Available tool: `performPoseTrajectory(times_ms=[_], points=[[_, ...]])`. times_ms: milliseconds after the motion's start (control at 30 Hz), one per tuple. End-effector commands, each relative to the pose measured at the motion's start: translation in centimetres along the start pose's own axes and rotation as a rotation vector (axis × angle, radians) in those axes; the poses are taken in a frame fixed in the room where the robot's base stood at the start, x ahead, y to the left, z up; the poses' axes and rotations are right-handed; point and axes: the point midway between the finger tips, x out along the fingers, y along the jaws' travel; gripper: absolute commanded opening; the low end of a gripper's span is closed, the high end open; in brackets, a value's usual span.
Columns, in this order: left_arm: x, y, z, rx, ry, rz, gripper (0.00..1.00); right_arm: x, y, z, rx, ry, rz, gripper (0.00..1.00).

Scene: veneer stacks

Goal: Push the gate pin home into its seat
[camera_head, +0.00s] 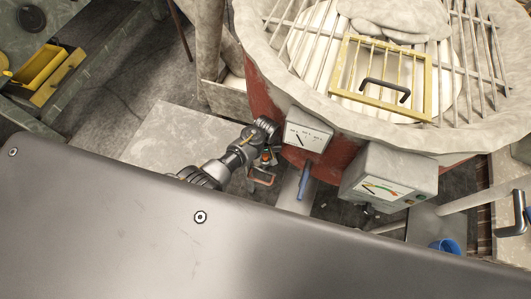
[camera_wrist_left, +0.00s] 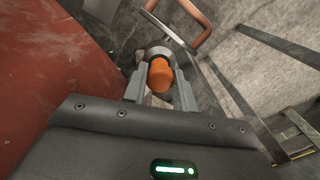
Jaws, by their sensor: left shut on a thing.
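The gate pin shows in the left wrist view as an orange cylindrical knob (camera_wrist_left: 160,75). It sits between the two fingers of my left gripper (camera_wrist_left: 160,88), which is shut on it. A grey ring or collar lies just behind the knob, and a copper-coloured loop handle (camera_wrist_left: 207,28) is beyond it. The pin's shank and its seat are hidden, so I cannot tell how deep the pin is. In the head view my left gripper (camera_head: 264,163) is low beside the drum, with a bit of orange at its tip. My right gripper is not in view.
A big round drum (camera_head: 258,80) with a bar grate and a yellow hatch frame (camera_head: 378,107) stands at the upper right. Two dial boxes (camera_head: 307,133) (camera_head: 388,186) are on its side, close to my left gripper. A blue lever (camera_head: 304,182) hangs nearby. A yellow bin (camera_head: 38,68) is at upper left.

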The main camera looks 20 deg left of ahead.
Motion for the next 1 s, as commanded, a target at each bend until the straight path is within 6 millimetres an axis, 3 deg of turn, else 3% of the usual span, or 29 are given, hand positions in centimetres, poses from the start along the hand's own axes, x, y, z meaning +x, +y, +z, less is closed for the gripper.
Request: performPoseTrajectory(times_ms=[367, 400, 600, 867, 1000], points=[[1.0, 0.1, 0.0, 0.0, 0.001, 0.001, 0.0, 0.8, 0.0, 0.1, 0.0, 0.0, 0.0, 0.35], [0.9, 0.1, 0.0, 0.0, 0.001, 0.001, 0.29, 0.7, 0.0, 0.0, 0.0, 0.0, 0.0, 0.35], [0.9, 0.1, 0.0, 0.0, 0.001, 0.001, 0.53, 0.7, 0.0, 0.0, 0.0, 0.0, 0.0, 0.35], [0.8, 0.1, 0.0, 0.001, 0.001, 0.001, 0.53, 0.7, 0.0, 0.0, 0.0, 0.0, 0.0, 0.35], [-0.3, 0.1, -0.1, 0.001, 0.003, 0.003, 0.53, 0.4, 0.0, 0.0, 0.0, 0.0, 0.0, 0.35]])
